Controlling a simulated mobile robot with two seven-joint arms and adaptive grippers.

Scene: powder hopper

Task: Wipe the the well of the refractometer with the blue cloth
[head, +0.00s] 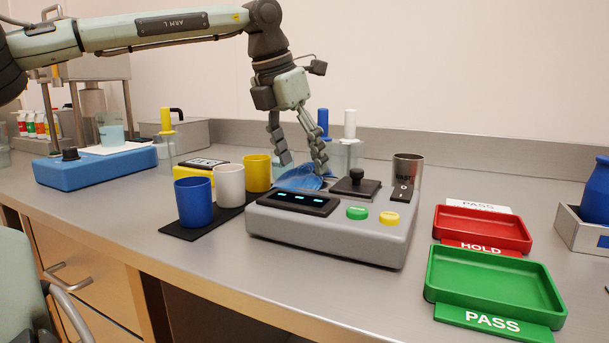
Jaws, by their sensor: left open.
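The refractometer (275,223) is most likely the grey box in the middle of the bench, with a dark display, a green and a yellow button, and a black square part with a knob (357,183) at its back. I cannot make out its well. The blue cloth (296,180) lies crumpled at the back left edge of the grey box; I cannot tell whether it rests on the box or behind it. My left gripper (304,168) points down with fingers spread, open, right over the cloth, its fingertips close to it. My right gripper is not in view.
Blue (194,203), white (229,186) and yellow (257,173) cups stand on a black mat left of the grey box. A metal cup (408,170) stands behind it. Green (490,285) and red (482,229) trays lie right. A blue device (95,168) is far left.

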